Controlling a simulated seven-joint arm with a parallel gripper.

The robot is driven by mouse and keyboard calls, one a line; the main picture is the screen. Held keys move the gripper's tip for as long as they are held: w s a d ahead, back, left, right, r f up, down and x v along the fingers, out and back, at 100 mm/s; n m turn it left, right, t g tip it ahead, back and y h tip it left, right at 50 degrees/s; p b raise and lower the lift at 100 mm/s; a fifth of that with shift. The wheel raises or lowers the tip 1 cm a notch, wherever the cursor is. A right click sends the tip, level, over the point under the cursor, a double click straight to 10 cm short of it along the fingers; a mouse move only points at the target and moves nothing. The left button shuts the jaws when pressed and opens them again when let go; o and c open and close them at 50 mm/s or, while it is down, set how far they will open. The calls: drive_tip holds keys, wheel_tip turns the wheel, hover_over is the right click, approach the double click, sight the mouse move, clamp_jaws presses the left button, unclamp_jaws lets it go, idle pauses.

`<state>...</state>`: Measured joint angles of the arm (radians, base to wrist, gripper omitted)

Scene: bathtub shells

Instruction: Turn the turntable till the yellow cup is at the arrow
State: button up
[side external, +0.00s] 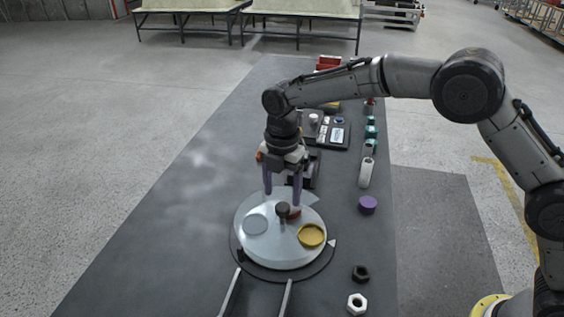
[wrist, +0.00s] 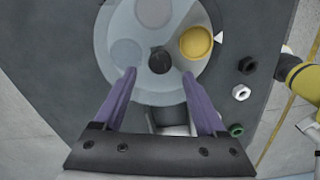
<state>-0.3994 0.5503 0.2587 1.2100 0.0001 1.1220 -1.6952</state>
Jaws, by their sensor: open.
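The turntable (side external: 270,250) is a pale round disc on a dark base ring, with a dark knob (side external: 283,210) at its centre. The yellow cup (side external: 312,235) sits on its right part. The white arrow (side external: 331,243) is just outside the disc's right edge. In the wrist view the yellow cup (wrist: 196,42) lies close beside the arrow (wrist: 218,38), apparently nearly in line with it from the knob (wrist: 160,62). My gripper (side external: 282,193) points down over the turntable, its purple fingers open and spread about the knob's sides, gripping nothing. Finger contact cannot be told.
A grey round cup or recess (side external: 255,224) is on the disc's left; a reddish piece (side external: 294,212) is by the knob. A black nut (side external: 360,272), white nut (side external: 357,303) and purple cylinder (side external: 368,204) lie to the right. Devices stand behind. The table's left side is clear.

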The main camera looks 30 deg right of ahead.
wheel_tip(320, 180, up, 10)
idle(0.3)
drive_tip(key=shift+d, duration=0.1)
drive_tip(key=s+d+r+m+t, duration=0.1)
drive_tip(key=s+d+r+t, duration=0.15)
drive_tip(key=d+r, duration=0.6)
drive_tip(key=s+d+r+m+t, duration=0.1)
drive_tip(key=s+d+r+m, duration=0.5)
drive_tip(key=s, duration=0.6)
drive_tip(key=s+d+f+m+t, duration=0.1)
drive_tip(key=s+d+m, duration=0.15)
drive_tip(key=s, duration=0.35)
drive_tip(key=s+d+f+m+t, duration=0.1)
drive_tip(key=s+d+f+m, duration=0.1)
drive_tip(key=s+m, duration=0.3)
drive_tip(key=s+d+f+m, duration=0.1)
drive_tip(key=s+f+m, duration=0.5)
drive_tip(key=f+m, duration=0.2)
drive_tip(key=shift+s+f+m, duration=0.2)
drive_tip(key=shift+f+m, duration=0.15)
drive_tip(key=shift+m, duration=0.4)
